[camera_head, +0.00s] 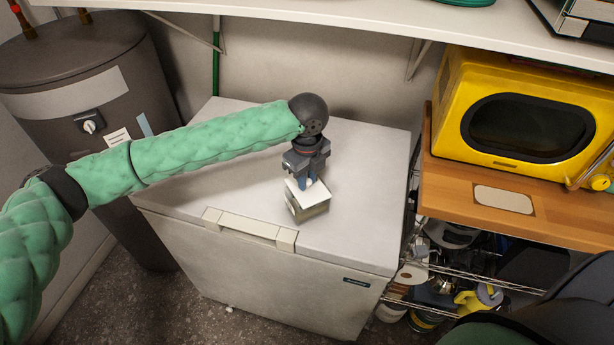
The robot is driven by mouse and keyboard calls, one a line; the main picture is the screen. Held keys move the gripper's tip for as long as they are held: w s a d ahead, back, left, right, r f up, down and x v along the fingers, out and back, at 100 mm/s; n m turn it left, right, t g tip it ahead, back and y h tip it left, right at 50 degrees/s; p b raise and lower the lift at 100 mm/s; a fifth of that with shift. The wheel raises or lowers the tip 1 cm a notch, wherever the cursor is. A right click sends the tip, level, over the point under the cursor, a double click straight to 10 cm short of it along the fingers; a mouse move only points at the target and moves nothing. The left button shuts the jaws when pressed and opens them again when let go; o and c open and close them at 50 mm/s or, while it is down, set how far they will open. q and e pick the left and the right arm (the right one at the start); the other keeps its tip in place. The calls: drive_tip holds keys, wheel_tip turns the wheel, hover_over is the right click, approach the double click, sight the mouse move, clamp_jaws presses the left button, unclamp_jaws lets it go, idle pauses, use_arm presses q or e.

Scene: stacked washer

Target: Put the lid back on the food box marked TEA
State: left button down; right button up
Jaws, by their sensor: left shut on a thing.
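A small food box (312,211) with pale olive-grey sides stands on the white chest freezer, near the middle of its top. Any marking on it is too small to read. A white lid (313,193) is at the top of the box, partly hidden by my left gripper (308,184). The gripper points down from above and is shut on the lid. I cannot tell whether the lid sits flush on the box or is slightly above it. My right gripper is not in view.
The chest freezer top (365,160) is otherwise clear. A yellow microwave (530,115) stands on a wooden shelf (455,170) at the right, above a cluttered wire rack (450,275). A grey tank (75,70) is at the left. A white shelf (360,18) overhangs the back.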

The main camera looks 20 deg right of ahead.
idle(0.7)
use_arm(q)
drive_tip(key=shift+f+p, duration=0.15)
drive_tip(key=shift+p, duration=0.7)
idle(1.1)
drive_tip(key=c, duration=0.7)
unclamp_jaws()
drive_tip(key=shift+r+p, duration=2.7)
drive_tip(key=shift+r, duration=0.85)
